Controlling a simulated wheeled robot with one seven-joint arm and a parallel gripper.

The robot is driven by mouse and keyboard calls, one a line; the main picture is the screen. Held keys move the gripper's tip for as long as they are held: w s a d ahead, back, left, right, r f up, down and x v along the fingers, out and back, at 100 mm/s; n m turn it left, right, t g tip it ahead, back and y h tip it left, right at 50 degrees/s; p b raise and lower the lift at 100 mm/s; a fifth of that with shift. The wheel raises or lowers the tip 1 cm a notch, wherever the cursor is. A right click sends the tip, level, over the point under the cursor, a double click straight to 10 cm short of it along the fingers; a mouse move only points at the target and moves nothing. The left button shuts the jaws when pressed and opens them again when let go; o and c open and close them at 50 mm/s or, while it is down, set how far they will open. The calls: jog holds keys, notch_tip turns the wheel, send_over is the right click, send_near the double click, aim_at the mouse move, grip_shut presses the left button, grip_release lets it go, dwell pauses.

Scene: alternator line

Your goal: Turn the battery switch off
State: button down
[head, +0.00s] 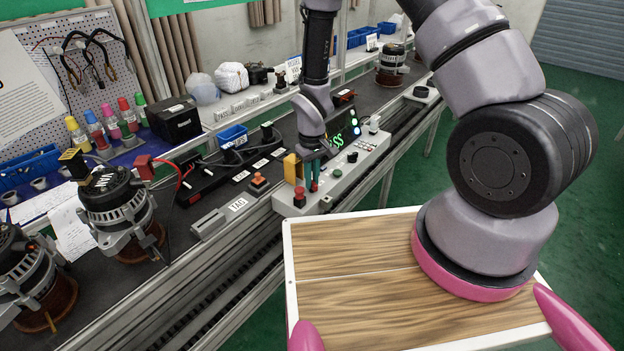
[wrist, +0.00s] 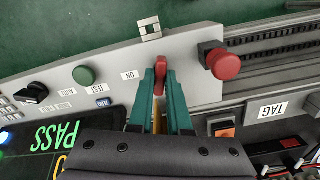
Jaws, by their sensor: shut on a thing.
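The battery switch is a red handle (wrist: 160,72) on the grey control panel (wrist: 205,60), beside a printed ON label (wrist: 130,75). My gripper (wrist: 161,92) has teal fingers, one on each side of the red handle, and is shut on it. The handle lies nearly in line with the fingers in the wrist view; its base is partly hidden by them. In the head view my gripper (head: 313,178) reaches down to the near end of the panel (head: 345,178), where only a little red of the handle shows.
A red mushroom button (wrist: 223,64) stands close beside the switch, and a green button (wrist: 84,75) is on the other side. The screen (wrist: 50,137) reads PASS. An alternator (head: 118,208) stands on the line at left. A wooden-topped surface (head: 345,290) is in front.

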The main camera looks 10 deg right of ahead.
jog(key=shift+n, duration=1.8)
jog(key=c, duration=0.9)
grip_release()
jog(key=shift+o, duration=0.2)
notch_tip(320, 180, up, 11)
